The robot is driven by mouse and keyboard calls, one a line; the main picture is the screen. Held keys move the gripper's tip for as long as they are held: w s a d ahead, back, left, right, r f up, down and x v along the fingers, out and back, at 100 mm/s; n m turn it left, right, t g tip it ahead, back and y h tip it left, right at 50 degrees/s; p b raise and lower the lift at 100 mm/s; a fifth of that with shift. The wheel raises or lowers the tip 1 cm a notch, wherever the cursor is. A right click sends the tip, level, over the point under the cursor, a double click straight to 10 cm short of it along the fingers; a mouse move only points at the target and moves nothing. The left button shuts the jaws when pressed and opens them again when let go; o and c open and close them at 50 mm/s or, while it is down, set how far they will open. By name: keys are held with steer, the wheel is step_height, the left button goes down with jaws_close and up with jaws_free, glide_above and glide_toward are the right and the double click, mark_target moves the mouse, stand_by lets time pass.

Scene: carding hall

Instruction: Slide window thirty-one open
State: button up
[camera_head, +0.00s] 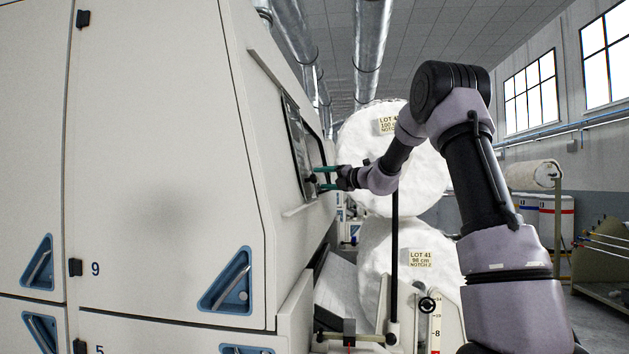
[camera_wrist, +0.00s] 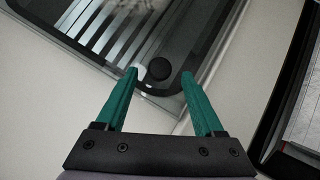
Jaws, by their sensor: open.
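A glass window pane (camera_head: 296,145) with rounded corners and a dark border is set in the slanted side of the cream machine. Its black round knob (camera_head: 311,179) is near its lower corner. The wrist view shows the pane (camera_wrist: 110,35), with striped reflections or slats behind the glass, and the knob (camera_wrist: 159,68). My gripper (camera_head: 320,178) is open, with its teal fingers pointing at the pane. In the wrist view my gripper (camera_wrist: 160,75) has the knob between its fingertips, without visible contact. No number thirty-one is readable on the window.
A dark-edged opening (camera_wrist: 288,105) lies right of the pane in the wrist view. Large white rolls (camera_head: 410,265) with lot labels stand behind my arm. A cream door marked 9 (camera_head: 165,160) with blue recessed handles fills the left.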

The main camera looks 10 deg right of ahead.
mark_target(315, 179)
steer(key=shift+x, duration=2.2)
jaws_close()
steer(key=shift+f, duration=0.1)
